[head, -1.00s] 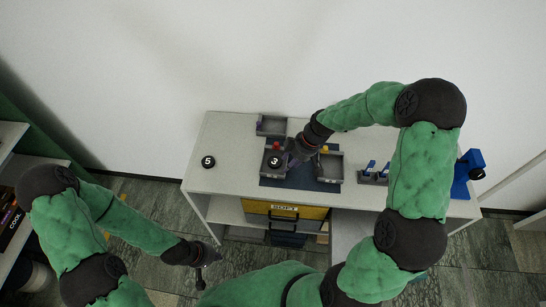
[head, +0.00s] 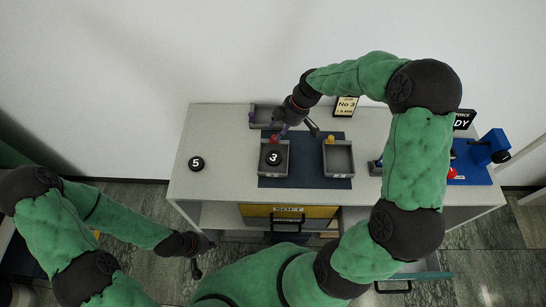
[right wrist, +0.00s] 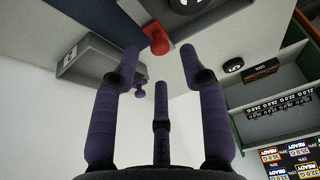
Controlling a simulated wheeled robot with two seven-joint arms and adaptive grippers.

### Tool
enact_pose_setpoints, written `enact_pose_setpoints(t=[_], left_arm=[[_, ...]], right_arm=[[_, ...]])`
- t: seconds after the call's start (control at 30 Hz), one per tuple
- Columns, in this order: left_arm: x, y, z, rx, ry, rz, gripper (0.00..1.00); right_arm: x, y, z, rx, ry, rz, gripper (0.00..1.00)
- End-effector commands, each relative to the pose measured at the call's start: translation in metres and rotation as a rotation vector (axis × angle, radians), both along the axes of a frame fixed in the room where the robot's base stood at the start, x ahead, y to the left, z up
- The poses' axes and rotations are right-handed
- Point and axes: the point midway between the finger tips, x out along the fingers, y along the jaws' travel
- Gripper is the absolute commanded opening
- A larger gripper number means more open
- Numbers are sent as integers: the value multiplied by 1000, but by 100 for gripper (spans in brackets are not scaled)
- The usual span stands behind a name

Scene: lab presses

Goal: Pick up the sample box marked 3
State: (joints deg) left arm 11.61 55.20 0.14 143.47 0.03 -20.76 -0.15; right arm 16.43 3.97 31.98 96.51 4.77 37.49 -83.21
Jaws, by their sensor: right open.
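The sample box marked 3 (head: 273,157) is a round black piece with a white 3, sitting in a grey tray (head: 263,171) on the dark blue mat. A red knob (head: 274,139) stands at the tray's back edge; it also shows in the right wrist view (right wrist: 158,40). My right gripper (head: 293,131) is open and empty, just behind and above that tray, its fingers spread near the red knob. In the right wrist view my right gripper (right wrist: 160,60) has nothing between its fingers. My left gripper (head: 197,264) hangs off the desk's front left, its jaws too small to judge.
A black piece marked 5 (head: 196,163) lies on the desk's left. An empty grey tray (head: 339,171) with a yellow knob stands on the right of the mat. Another grey tray (head: 263,116) is at the back. A blue device (head: 489,149) stands at the right.

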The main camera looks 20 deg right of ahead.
Motion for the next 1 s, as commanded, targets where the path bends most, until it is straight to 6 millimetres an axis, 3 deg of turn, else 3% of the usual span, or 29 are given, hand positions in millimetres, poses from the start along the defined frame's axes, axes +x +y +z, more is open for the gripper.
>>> enact_pose_setpoints(t=[0.1,0.37,0.7,0.97,1.0], left_arm=[[0,0,-3,0,0,0,0],[0,0,-5,0,-1,0,0],[0,0,-14,0,0,0,0],[0,0,-14,0,-1,0,0],[0,0,-14,0,0,0,0]], right_arm=[[3,5,-16,0,1,0,44],[6,9,-28,0,0,0,44],[14,19,-69,0,1,0,44],[16,21,-72,-1,-1,-2,44],[16,21,-72,0,0,-1,38]])
